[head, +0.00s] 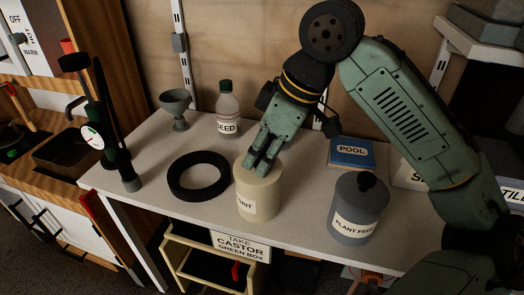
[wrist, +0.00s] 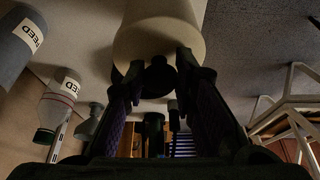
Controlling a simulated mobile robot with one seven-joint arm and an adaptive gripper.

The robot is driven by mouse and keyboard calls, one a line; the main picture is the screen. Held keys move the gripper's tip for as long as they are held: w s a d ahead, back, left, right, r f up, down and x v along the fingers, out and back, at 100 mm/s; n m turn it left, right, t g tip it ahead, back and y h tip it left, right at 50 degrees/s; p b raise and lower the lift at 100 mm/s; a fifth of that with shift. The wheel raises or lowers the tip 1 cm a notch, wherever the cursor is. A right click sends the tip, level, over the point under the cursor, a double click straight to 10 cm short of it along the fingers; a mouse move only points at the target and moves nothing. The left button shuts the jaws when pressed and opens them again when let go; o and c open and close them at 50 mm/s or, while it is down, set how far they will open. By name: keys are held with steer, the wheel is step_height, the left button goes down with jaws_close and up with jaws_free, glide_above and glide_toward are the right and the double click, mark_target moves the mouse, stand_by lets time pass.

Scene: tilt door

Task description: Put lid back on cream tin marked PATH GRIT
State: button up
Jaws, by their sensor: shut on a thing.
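The cream tin (head: 259,202) stands upright at the middle of the bench's front edge, with part of its label reading "RIT" in view. In the head view my gripper (head: 256,164) reaches down to the tin's top. In the wrist view my gripper (wrist: 160,72) is shut on the dark knob (wrist: 159,77) of the lid, with a finger on each side. The tin's pale body (wrist: 160,22) shows just beyond the knob. The lid looks level on the tin with no gap that I can see, but the fingers partly hide its top, so I cannot tell if it is fully seated.
A grey PLANT FEED tin (head: 357,213) stands to the right and a blue POOL box (head: 351,152) behind it. A black ring (head: 199,167) lies to the left. A FEED bottle (head: 228,118) and grey funnel (head: 176,108) stand behind. A black pump (head: 104,130) is at far left.

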steer(key=shift+p, duration=0.3)
stand_by(0.6)
steer(key=o, duration=1)
steer(key=shift+o, duration=0.2)
steer(key=o, duration=0.5)
steer(key=shift+c, duration=0.2)
steer(key=shift+r+p, duration=3.5)
steer(key=shift+p, duration=0.05)
steer(key=shift+c, duration=0.4)
